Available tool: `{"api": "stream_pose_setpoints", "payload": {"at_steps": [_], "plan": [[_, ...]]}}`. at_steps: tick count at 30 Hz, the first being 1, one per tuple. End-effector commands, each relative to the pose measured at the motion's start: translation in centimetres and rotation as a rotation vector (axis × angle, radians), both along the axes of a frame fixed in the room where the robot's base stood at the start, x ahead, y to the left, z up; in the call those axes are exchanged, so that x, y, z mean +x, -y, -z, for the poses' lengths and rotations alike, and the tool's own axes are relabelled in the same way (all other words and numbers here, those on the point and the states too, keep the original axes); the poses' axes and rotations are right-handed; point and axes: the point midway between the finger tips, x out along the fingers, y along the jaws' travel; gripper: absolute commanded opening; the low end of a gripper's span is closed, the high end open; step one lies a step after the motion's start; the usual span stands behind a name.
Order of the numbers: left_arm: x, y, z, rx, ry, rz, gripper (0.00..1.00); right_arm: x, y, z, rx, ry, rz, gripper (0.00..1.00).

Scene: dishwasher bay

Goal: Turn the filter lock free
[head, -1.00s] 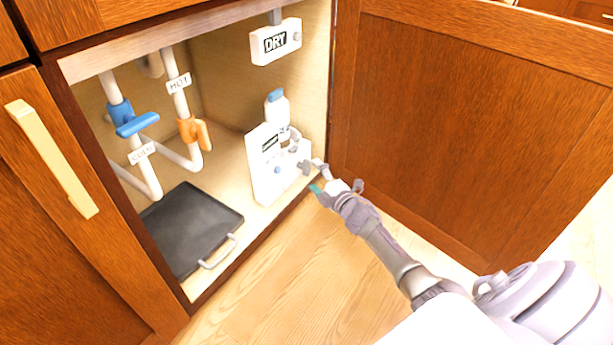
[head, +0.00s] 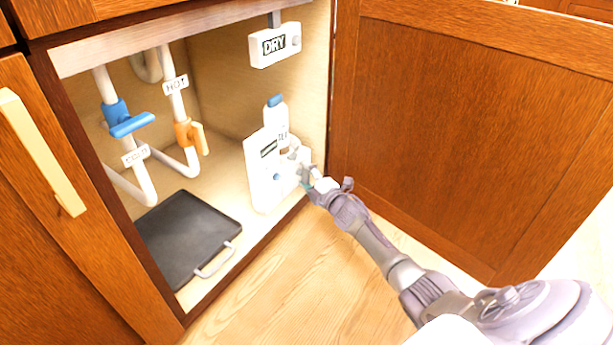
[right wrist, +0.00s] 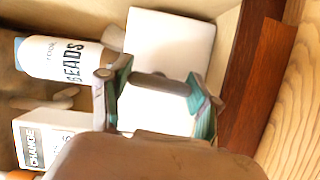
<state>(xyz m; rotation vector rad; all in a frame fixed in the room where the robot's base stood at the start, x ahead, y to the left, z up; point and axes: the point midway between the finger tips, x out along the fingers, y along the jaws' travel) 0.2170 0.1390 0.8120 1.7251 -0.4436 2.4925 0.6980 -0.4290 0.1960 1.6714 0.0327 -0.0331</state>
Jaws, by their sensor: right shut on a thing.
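My right gripper (head: 308,179) is at the housing's right side, near the cabinet's front edge. In the right wrist view its two teal-padded fingers (right wrist: 160,100) are shut on a short grey bar (right wrist: 155,84), which I take for the filter lock. The white housing block (right wrist: 180,42) shows behind it. In the head view the gripper hides most of the lock, so its turn angle cannot be told. My left gripper is out of view.
A white bottle with a blue cap (head: 276,115) stands behind the housing; its BEADS label (right wrist: 72,62) shows at the wrist. Pipes with a blue valve (head: 130,122) and an orange valve (head: 190,135) are left. A dark tray (head: 185,235) lies in front. The open door (head: 450,130) is right.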

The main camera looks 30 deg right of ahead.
Motion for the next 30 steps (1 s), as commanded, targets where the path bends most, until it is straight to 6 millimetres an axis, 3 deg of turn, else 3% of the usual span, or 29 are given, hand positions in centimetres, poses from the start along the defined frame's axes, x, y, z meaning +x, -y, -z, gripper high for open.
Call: {"api": "stream_pose_setpoints", "payload": {"at_steps": [10, 18, 19, 21, 23, 30], "plan": [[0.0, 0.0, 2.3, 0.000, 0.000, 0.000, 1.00, 0.0, -0.1, 0.5, -0.102, 0.043, -0.001, 0.27], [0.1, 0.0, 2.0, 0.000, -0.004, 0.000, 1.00, -0.1, 0.0, 0.1, -0.119, 0.045, -0.001, 0.27], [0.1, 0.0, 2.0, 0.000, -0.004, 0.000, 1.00, -0.1, 0.0, 0.1, -0.119, 0.045, -0.001, 0.67], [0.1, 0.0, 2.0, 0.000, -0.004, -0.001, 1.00, 0.0, 0.0, 0.1, -0.118, 0.045, -0.001, 0.79], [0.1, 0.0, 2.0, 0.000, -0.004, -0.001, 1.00, 0.0, 0.0, 0.1, -0.117, 0.046, -0.001, 0.88], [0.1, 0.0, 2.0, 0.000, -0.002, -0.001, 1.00, 0.0, 0.0, 0.1, -0.116, 0.046, 0.000, 0.88]]}}
